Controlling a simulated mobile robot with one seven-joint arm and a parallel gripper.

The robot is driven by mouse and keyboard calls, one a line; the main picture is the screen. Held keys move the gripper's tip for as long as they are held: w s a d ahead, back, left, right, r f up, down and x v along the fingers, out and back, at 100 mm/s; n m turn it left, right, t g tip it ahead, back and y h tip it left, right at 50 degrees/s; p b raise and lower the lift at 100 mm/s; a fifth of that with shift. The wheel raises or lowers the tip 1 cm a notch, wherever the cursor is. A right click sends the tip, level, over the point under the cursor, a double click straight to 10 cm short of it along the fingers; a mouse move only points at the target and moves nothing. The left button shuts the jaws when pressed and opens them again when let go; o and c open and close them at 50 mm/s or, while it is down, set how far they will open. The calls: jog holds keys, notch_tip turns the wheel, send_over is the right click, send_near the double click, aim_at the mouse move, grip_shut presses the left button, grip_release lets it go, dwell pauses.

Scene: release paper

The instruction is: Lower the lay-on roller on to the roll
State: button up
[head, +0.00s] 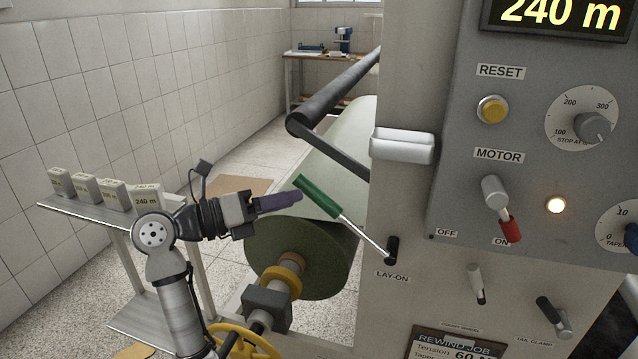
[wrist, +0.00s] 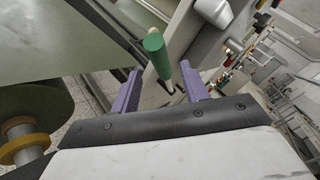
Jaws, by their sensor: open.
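The lay-on lever has a green grip (head: 318,197) on a pale rod, pivoting at the LAY-ON label and tilted up to the left. The dark lay-on roller (head: 335,90) is held up on its arm, apart from the pale green paper roll (head: 300,245). My gripper (head: 298,196) is open and empty, its purple fingers beside the upper end of the green grip.
The grey control panel (head: 455,135) fills the right, with its red-tipped motor lever (head: 508,228) near ON and a lit lamp (head: 556,205). A white block-shaped part (head: 402,147) juts out above the lever. A side shelf (head: 95,212) with several small boxes stands left.

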jog(key=p+x, duration=0.2)
jog(key=x, duration=0.5)
jog(key=shift+w+d, duration=0.2)
jog(key=shift+d, duration=0.1)
jog(key=shift+c, duration=0.4)
grip_shut()
